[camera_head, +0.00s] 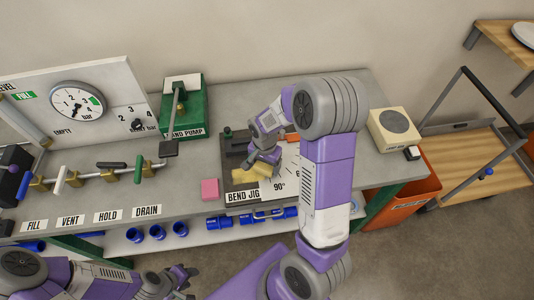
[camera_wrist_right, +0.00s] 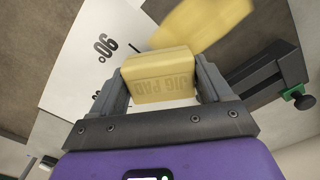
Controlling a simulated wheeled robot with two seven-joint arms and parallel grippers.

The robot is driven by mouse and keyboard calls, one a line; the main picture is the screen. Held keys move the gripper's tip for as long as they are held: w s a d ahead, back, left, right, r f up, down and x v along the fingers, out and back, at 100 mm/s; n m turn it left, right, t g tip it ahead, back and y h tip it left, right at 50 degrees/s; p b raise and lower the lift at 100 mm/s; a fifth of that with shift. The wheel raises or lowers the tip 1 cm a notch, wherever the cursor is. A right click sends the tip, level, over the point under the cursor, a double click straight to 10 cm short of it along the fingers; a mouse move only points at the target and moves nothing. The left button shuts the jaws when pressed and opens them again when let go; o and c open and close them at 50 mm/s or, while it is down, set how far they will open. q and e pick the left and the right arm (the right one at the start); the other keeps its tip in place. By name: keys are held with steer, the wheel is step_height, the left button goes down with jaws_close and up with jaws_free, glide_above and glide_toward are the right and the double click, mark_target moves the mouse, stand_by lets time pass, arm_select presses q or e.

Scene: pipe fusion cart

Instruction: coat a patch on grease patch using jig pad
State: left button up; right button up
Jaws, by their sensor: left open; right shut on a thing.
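The jig pad (camera_wrist_right: 160,86) is a yellow block with "JIG PAD" on its face. My right gripper (camera_head: 262,160) is shut on it, one finger on each side in the wrist view. The pad is over the bend jig (camera_head: 234,181). My left gripper (camera_head: 184,279) is open and empty, low in front of the bench.
The hand pump (camera_head: 183,108) and valve row (camera_head: 98,176) are further left. A beige box with a round dark top (camera_head: 394,127) stands at the bench's right end, above an orange bin (camera_head: 405,205). My right arm hides the bench's middle right.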

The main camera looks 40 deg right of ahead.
mark_target(265, 165)
step_height(265, 165, up, 3)
steer(key=shift+w+a+f+p, duration=0.1)
steer(key=shift+f+p, duration=0.05)
steer(key=shift+p, duration=0.75)
steer(key=shift+r+p, duration=1.3)
steer(key=shift+r, duration=0.4)
